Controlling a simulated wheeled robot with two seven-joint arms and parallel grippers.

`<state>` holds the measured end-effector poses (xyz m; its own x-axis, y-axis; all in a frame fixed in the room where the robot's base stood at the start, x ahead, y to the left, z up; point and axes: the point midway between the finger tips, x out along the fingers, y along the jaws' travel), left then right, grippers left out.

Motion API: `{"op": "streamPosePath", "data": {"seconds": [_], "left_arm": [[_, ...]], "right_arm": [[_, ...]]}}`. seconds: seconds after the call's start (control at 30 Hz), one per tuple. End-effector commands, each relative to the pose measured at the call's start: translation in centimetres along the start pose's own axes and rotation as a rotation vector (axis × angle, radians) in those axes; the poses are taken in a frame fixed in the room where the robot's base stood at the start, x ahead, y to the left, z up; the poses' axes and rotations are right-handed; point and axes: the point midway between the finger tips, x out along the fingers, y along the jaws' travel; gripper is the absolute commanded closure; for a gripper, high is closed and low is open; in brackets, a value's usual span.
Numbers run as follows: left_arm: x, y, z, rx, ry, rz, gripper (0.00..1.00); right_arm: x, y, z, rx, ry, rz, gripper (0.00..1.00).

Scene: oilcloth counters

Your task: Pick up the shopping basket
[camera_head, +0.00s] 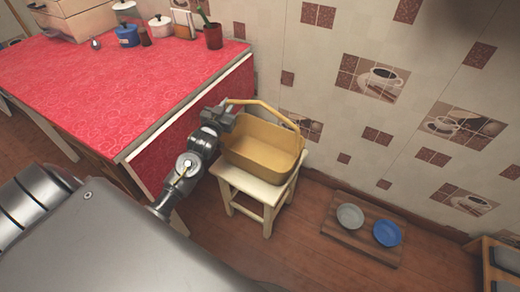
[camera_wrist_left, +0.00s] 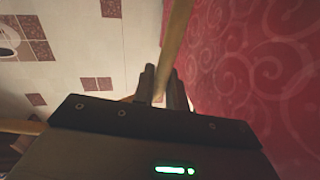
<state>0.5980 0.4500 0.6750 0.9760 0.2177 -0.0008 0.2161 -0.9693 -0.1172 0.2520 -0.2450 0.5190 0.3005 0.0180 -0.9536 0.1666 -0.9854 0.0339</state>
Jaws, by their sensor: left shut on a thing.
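The shopping basket (camera_head: 262,158) is yellow-tan with a raised arched handle (camera_head: 283,113). In the head view it is on, or just above, a small white stool (camera_head: 255,187) beside the red counter; I cannot tell whether it touches the seat. My left gripper (camera_head: 224,112) is at the left end of the handle. In the left wrist view the fingers (camera_wrist_left: 160,88) are closed around the handle bar (camera_wrist_left: 174,45), which runs up out of the frame. The basket's body is mostly hidden in the wrist view. My right gripper is not in view.
The red oilcloth counter (camera_head: 110,85) stands left of the stool, close to my left arm. A tiled wall (camera_head: 330,60) is behind the basket. A wooden board (camera_head: 350,243) with a grey bowl (camera_head: 350,216) and a blue bowl (camera_head: 387,233) lies on the floor to the right.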

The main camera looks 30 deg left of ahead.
Motion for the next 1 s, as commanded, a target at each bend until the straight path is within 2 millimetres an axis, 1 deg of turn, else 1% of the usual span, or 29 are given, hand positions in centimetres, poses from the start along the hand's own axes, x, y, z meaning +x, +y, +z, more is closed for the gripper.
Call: {"op": "streamPosePath", "data": {"seconds": [0.43,0.57,0.73,0.9,1.0], "left_arm": [[0.0,-0.1,-0.3,-0.003,0.005,-0.001,1.00],[0.0,-0.1,-0.7,-0.002,0.005,-0.001,1.00],[0.0,-0.2,-1.9,-0.002,0.006,0.000,1.00],[0.1,-0.4,-3.5,-0.002,0.006,0.000,1.00],[-0.7,-0.2,-4.4,-0.003,0.006,0.000,1.00]], "right_arm": [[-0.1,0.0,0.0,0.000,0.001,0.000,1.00],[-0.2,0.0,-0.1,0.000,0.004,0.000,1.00],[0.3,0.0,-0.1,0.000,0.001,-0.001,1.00],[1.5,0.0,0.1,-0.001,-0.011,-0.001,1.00],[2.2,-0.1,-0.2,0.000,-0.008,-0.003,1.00]]}}
